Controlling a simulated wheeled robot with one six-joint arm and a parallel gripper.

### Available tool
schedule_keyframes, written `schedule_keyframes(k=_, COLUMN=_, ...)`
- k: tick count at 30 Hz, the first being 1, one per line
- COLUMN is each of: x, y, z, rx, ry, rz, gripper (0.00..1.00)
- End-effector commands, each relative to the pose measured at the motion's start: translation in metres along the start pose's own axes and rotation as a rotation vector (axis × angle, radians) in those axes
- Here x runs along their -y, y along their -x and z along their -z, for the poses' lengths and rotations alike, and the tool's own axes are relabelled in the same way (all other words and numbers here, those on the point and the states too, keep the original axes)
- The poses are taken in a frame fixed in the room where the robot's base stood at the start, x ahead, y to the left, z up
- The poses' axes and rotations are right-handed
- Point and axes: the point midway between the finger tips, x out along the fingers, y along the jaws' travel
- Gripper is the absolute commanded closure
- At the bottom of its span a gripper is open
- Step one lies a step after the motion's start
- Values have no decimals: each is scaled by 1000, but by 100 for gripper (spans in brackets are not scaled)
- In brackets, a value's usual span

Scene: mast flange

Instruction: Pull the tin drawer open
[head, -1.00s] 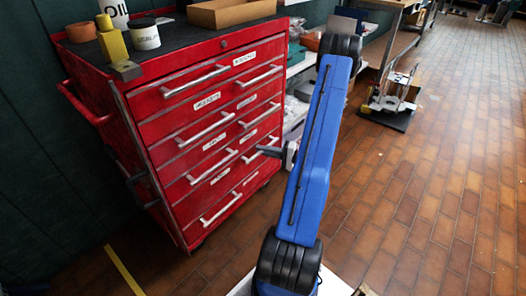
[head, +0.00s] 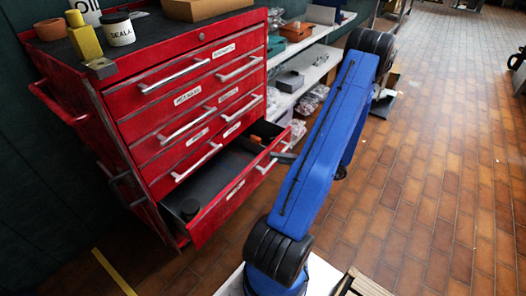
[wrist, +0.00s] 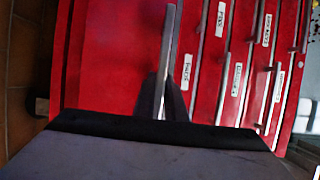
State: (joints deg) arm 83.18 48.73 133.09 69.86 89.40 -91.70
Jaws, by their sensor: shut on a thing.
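The red tool cabinet (head: 125,125) stands at the left with labelled drawers and silver handles. My gripper (head: 284,158) is at the right end of this drawer's handle (head: 267,161), partly hidden by my blue arm. In the wrist view my gripper (wrist: 163,97) is shut on the silver handle (wrist: 170,45), which runs up between the fingers. The other drawers look shut.
Cans and a box (head: 205,8) stand on the cabinet top. A low shelf (head: 305,70) holds bins behind. Brick floor at the right is mostly clear.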

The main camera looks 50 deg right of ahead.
Motion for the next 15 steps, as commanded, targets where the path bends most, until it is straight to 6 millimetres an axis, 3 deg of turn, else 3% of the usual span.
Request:
schedule_keyframes(k=6, x=-1, y=55, z=-22, rx=-6, ry=0, rz=-2, gripper=100)
schedule_keyframes(k=15, x=-1, y=109, z=-44, rx=-3, ry=1, rz=-3, gripper=100)
